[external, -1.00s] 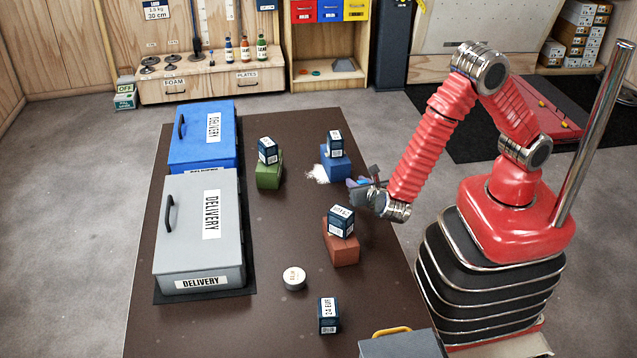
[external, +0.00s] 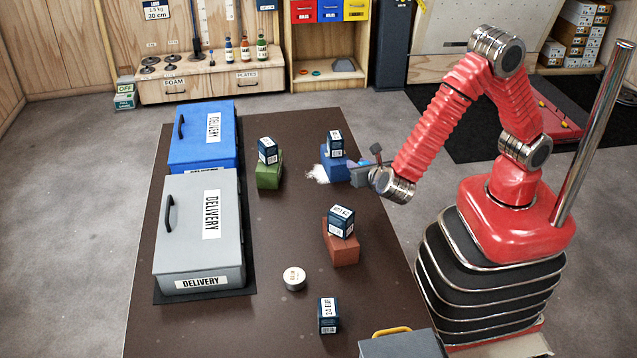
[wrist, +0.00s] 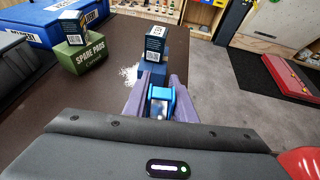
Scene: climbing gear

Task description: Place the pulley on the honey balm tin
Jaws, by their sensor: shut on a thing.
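My gripper (external: 358,173) is above the right side of the brown table, close to the blue block, with its fingers pointing left. In the wrist view my gripper (wrist: 161,88) is shut on a blue pulley (wrist: 161,101), which sits between the two fingers. The pulley is too small and covered to make out clearly in the external view. The honey balm tin (external: 294,278) is a small round tin with a pale lid, lying flat near the front middle of the table, well away from my gripper. Its lid looks bare, and its label is too small to read.
Dark boxes rest on a green block (external: 269,178), a blue block (external: 335,172) and a red block (external: 342,249). Another dark box (external: 328,315) stands at the front. White powder (external: 317,174) lies beside the blue block. Grey (external: 160,245) and blue (external: 185,152) delivery cases line the left.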

